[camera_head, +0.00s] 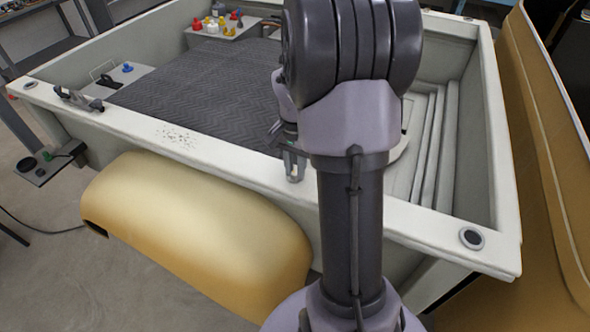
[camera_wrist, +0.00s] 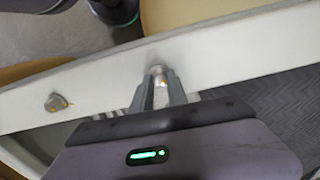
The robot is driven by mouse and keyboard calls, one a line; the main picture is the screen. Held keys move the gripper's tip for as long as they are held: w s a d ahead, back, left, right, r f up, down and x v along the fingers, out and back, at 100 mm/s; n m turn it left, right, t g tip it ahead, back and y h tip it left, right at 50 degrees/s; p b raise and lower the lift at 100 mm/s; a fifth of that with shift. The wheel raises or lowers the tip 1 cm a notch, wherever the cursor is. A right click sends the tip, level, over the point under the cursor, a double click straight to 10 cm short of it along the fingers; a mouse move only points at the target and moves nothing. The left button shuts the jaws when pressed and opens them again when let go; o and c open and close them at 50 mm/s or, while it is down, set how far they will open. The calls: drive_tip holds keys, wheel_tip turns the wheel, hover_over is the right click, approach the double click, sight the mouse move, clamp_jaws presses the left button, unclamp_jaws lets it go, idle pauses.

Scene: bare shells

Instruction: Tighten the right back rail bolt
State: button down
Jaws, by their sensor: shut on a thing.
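My gripper (camera_head: 294,172) is at the pale rail (camera_head: 232,167) on the near side of the truck bed, partly hidden by my arm in the head view. In the wrist view my gripper (camera_wrist: 160,80) has its two fingers closing together on a small silver rail bolt (camera_wrist: 157,70) with an orange mark. The bolt stands on the rail (camera_wrist: 215,52). Another grey bolt-like piece (camera_wrist: 57,102) with an orange mark stands on the rail to the left, apart from my gripper. I cannot tell how deep the held bolt sits.
A tan curved fender (camera_head: 195,215) bulges below the rail. A latch-like bracket (camera_head: 78,99) and a round cap (camera_head: 471,238) sit on the rail. A dark ribbed mat (camera_head: 200,95) covers the bed floor. Small coloured parts (camera_head: 212,25) lie at the back.

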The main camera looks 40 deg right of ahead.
sight(295, 172)
idle(0.4)
drive_tip(key=c, duration=1.3)
unclamp_jaws()
wheel_tip(295, 172, up, 18)
drive_tip(key=p, duration=0.3)
drive_tip(key=shift+f+p, duration=0.25)
drive_tip(key=shift+p, duration=0.15)
